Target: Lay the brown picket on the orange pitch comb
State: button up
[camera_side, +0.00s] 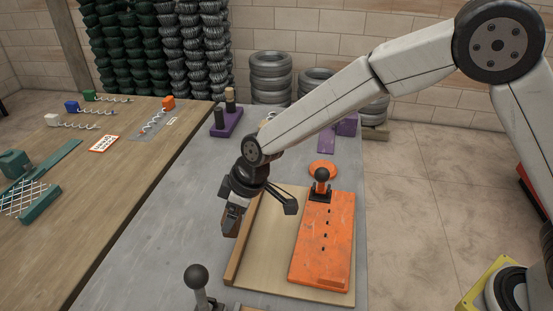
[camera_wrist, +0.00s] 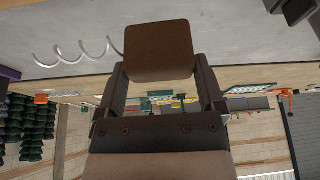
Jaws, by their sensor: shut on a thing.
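The brown picket (camera_wrist: 158,52) is a brown block with a pale wire coil (camera_wrist: 78,52) running out to the left in the wrist view. My gripper (camera_wrist: 160,85) is shut on the block, with one finger on each side. In the side view the block (camera_side: 230,222) is a small brown patch below my gripper (camera_side: 236,208), mostly hidden, and I cannot make out its coil there. The orange plate (camera_side: 340,240) with a row of dark holes, apparently the pitch comb, lies on a pale wooden board to the right of my gripper.
Another ball-topped post (camera_side: 197,280) stands in front. A wooden strip (camera_side: 246,245) edges the board's left. A purple block (camera_side: 227,122) with pegs sits at the back.

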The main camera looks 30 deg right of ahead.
jog(key=s+d+r, duration=0.3)
jog(key=s, duration=0.3)
jog(key=shift+s, duration=0.15)
jog(key=shift+d, duration=0.1)
dwell(0.6)
jog(key=w+d+f+m+t+h, duration=0.15)
jog(key=w+d+m, duration=0.35)
jog(key=d, duration=0.8)
jog(key=w+d+f+m+h, duration=0.2)
jog(key=w+d+m, duration=0.3)
jog(key=d, duration=0.7)
jog(key=s, duration=1)
jog(key=shift+s, duration=0.25)
